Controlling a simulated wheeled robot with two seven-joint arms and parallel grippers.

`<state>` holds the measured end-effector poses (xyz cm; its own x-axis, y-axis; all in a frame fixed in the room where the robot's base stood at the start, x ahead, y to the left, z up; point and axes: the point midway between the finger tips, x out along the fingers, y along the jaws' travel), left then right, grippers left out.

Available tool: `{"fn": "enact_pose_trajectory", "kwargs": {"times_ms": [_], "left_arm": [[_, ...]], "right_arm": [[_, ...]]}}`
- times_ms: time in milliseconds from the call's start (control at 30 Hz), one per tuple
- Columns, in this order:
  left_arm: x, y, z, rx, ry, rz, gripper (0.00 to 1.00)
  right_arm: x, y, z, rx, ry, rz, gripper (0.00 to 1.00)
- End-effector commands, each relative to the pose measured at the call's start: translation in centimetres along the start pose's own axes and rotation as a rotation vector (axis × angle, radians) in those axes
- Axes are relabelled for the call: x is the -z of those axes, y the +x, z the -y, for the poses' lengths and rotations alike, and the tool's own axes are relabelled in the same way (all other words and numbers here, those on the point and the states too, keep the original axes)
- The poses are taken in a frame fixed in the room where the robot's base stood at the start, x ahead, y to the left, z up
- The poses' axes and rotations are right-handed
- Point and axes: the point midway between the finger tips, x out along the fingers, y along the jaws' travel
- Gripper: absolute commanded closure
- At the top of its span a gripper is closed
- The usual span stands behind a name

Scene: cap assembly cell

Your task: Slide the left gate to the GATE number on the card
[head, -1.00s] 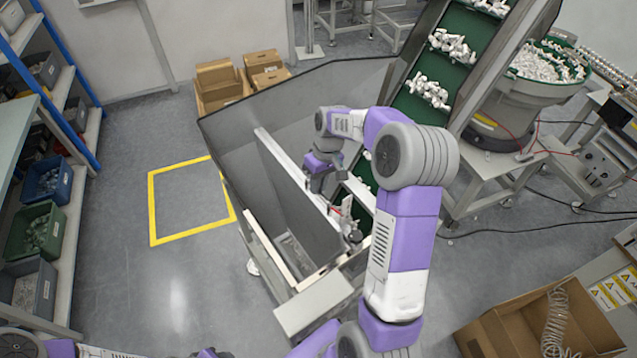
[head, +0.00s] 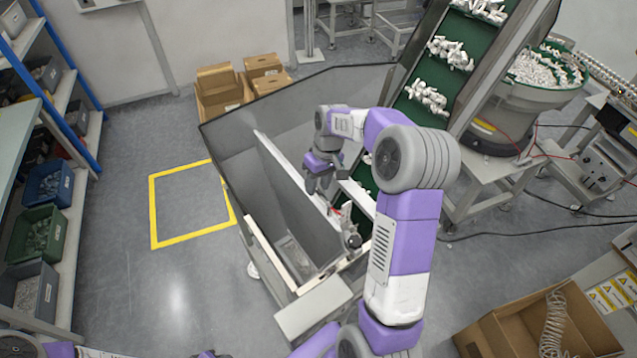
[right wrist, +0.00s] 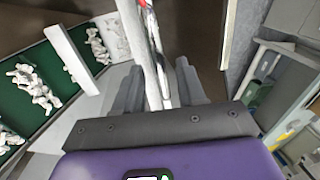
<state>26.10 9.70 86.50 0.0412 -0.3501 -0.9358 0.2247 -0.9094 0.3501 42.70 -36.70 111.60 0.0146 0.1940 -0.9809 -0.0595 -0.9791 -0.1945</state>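A long pale rail (head: 290,172) runs along the top of the grey hopper wall, beside the green conveyor. A small red mark and a grey knob (head: 354,241) sit near its lower end. I cannot tell which part is the left gate, and no readable GATE card shows. My right gripper (head: 318,184) hangs over the rail with its fingers apart. In the right wrist view, a pale upright bar (right wrist: 156,62) shows between the two spread fingers (right wrist: 160,88); I cannot tell whether they touch it. My left gripper is not in view.
The green conveyor (head: 408,113) carries clumps of white parts beside my right arm. A bowl feeder (head: 515,100) stands at the right. Cardboard boxes (head: 222,92) lie behind the hopper (head: 225,130). Open floor with a yellow square (head: 152,215) is at the left.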

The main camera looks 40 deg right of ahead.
Motion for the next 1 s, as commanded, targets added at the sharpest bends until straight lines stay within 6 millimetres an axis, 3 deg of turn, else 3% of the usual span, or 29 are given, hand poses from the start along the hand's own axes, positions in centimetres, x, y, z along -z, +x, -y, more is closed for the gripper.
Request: {"fn": "enact_pose_trajectory", "kwargs": {"times_ms": [233, 500, 700, 1000], "left_arm": [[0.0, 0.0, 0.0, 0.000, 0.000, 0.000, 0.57], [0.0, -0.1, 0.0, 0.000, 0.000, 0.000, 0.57], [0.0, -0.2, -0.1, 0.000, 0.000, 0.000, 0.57], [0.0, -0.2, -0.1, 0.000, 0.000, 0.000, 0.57]], "right_arm": [[0.0, -0.7, 0.0, -0.001, 0.000, 0.000, 0.60], [0.1, -5.2, 0.0, -0.001, 0.000, -0.003, 0.60], [0.0, -7.3, 0.0, 0.000, 0.000, -0.001, 0.60], [0.0, -7.6, 0.0, 0.000, 0.000, 0.001, 0.60]]}}
